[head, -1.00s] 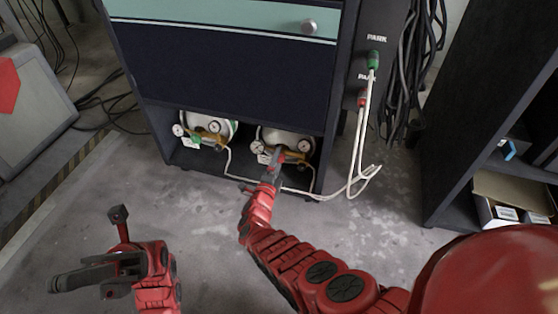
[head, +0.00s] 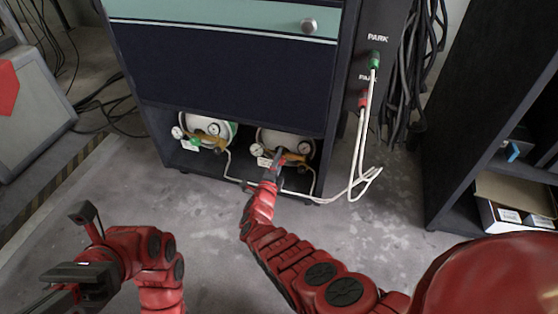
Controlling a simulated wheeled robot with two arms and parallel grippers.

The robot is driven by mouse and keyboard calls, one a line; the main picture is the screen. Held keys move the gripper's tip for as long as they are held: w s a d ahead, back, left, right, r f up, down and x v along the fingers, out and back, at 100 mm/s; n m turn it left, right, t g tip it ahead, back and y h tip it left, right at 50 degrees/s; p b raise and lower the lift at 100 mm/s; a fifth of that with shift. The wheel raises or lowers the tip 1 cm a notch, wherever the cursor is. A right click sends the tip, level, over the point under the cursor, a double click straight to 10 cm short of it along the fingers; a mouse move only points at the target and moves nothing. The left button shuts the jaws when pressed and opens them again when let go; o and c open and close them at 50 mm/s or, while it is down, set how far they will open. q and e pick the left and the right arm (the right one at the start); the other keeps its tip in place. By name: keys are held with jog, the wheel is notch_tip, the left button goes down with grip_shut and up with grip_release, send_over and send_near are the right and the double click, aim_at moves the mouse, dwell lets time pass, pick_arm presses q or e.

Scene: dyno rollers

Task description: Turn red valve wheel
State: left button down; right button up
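Two gas cylinders stand in the low bay of the dark cabinet (head: 220,60). The left cylinder (head: 213,126) has gauges and a green valve wheel (head: 196,143). The right cylinder (head: 281,137) has gauges and a brass fitting (head: 290,156). My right gripper (head: 277,158) reaches in at the front of the right cylinder's fitting. The red valve wheel is not clearly visible there; the gripper covers that spot, and I cannot tell whether its fingers are closed. My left gripper (head: 62,287) is at the lower left, away from the cabinet, its fingers partly cut off by the frame.
White hoses (head: 357,165) run from plugs on the cabinet's right side down to the floor and into the bay. A dark shelf (head: 470,110) with a cardboard box (head: 515,197) stands at the right. Grey floor before the cabinet is clear.

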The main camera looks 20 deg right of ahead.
jog(key=c, duration=0.6)
